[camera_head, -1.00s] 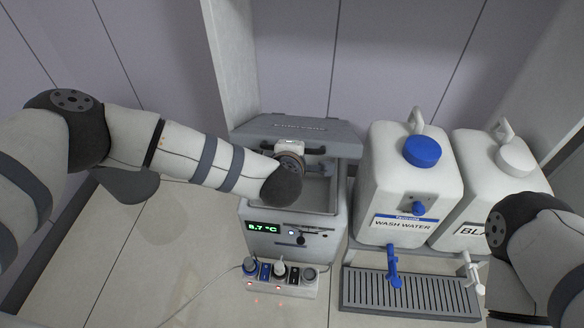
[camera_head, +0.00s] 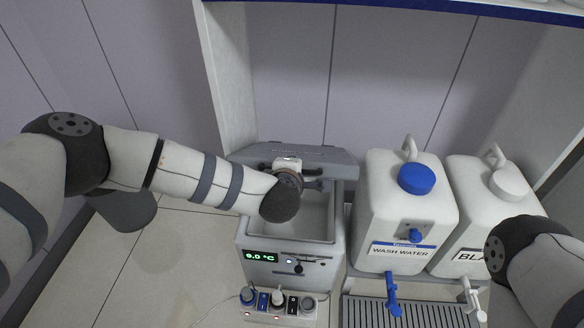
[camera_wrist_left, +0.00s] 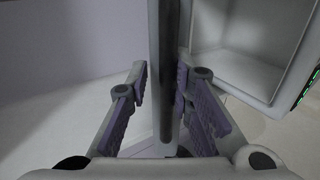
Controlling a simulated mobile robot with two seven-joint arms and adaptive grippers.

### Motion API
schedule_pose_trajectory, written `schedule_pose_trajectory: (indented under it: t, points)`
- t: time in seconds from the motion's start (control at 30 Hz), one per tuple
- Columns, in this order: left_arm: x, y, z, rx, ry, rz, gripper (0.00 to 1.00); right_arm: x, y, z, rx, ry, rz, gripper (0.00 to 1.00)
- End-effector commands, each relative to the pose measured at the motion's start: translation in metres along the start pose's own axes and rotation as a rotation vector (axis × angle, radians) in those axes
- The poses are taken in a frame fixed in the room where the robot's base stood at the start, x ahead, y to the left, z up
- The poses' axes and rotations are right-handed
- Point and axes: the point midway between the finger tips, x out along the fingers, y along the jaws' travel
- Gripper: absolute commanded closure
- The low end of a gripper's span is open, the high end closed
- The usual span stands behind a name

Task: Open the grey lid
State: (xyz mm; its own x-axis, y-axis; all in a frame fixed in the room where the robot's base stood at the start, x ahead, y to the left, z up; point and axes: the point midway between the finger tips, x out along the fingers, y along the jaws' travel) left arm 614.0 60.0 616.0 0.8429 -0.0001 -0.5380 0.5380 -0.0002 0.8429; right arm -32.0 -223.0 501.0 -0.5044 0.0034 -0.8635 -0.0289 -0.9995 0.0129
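The grey lid (camera_head: 312,160) of the grey water bath (camera_head: 293,247) is raised at the back, tilted open, and the basin below it is visible. My left arm reaches in from the left, and its wrist is over the basin's left part, in front of the lid. In the left wrist view my left gripper (camera_wrist_left: 162,90) has its fingers spread on either side of a grey and dark upright edge (camera_wrist_left: 167,60), which looks like the lid's. Gaps show beside the pads; contact at the tips is unclear. My right gripper is out of view.
A wash water canister (camera_head: 402,215) with a blue cap and a second white canister (camera_head: 482,205) stand right of the bath, above a drip tray (camera_head: 408,312). A power strip (camera_head: 280,307) lies in front. A pale post (camera_head: 232,75) rises behind.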

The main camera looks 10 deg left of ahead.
Motion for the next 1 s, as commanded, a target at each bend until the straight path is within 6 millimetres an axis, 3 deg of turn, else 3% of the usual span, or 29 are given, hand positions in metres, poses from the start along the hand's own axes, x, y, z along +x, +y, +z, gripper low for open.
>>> schedule_pose_trajectory:
  t: [0.17, 0.4, 0.5, 0.67, 1.0]
  points:
    - [-0.023, 0.001, 0.001, 0.000, -0.004, 0.001, 0.81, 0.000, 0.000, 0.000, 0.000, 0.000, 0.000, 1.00]
    - [-0.088, 0.001, 0.001, 0.001, -0.004, 0.002, 0.81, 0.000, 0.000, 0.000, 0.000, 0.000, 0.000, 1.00]
    - [-0.106, 0.001, 0.001, 0.001, -0.002, 0.000, 0.81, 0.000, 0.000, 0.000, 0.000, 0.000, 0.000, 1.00]
    - [-0.119, 0.000, 0.000, 0.000, -0.001, 0.000, 0.81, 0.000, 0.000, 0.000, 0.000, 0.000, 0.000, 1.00]
    - [-0.120, 0.000, 0.000, 0.000, 0.000, 0.000, 0.81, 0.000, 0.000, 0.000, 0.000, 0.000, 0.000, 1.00]
